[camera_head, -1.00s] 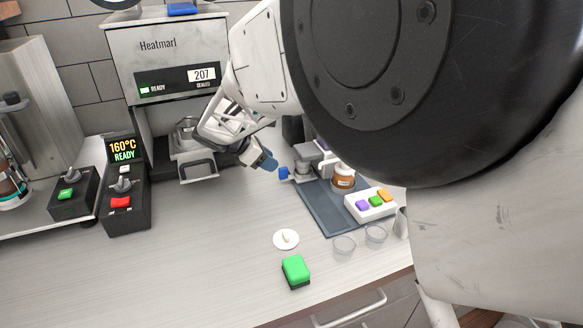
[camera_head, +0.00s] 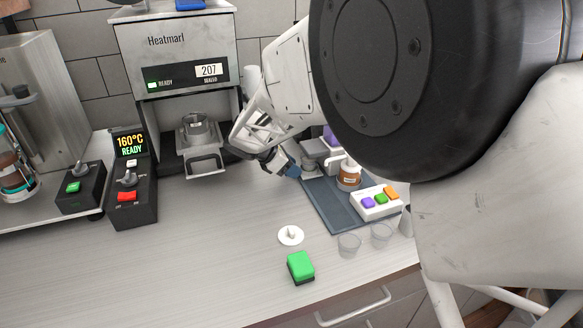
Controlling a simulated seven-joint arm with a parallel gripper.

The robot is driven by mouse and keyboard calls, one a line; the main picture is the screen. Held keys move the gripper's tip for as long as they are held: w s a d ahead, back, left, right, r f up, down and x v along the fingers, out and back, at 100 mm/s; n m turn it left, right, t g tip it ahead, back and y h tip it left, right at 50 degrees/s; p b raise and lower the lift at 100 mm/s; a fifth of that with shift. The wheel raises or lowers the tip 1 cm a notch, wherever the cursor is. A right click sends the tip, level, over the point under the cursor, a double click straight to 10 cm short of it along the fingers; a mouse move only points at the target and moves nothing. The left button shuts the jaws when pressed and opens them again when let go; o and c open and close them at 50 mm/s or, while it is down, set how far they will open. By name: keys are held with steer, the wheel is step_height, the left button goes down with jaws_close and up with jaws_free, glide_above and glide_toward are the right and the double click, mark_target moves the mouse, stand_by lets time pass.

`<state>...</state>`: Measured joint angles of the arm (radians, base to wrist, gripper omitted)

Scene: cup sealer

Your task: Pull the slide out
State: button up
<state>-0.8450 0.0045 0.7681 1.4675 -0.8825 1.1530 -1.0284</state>
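The cup sealer (camera_head: 173,50) is a grey machine marked Heatmarl, with a lit READY light and 207 on its display. Its slide (camera_head: 198,146) sticks out at the front below the head, with a grey loop handle (camera_head: 206,164) facing the viewer. A metal cup holder (camera_head: 195,128) sits on the slide. My gripper (camera_head: 291,171) is to the right of the slide, apart from the handle, beside the grey device on the dark mat. A blue fingertip shows, but the gap between the fingers is hidden.
A control box (camera_head: 128,190) reading 160°C READY stands left of the slide. A dark mat (camera_head: 335,212) holds a jar (camera_head: 349,178) and a button box (camera_head: 376,202). A white lid (camera_head: 291,235), green block (camera_head: 301,266) and clear cups (camera_head: 349,245) lie in front. The counter before the slide is clear.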

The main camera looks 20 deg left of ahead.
stand_by(0.3)
jaws_close()
steer(key=shift+d, duration=0.1)
steer(key=s+d, duration=1.3)
steer(key=shift+f, duration=0.1)
jaws_free()
steer(key=shift+r, duration=0.2)
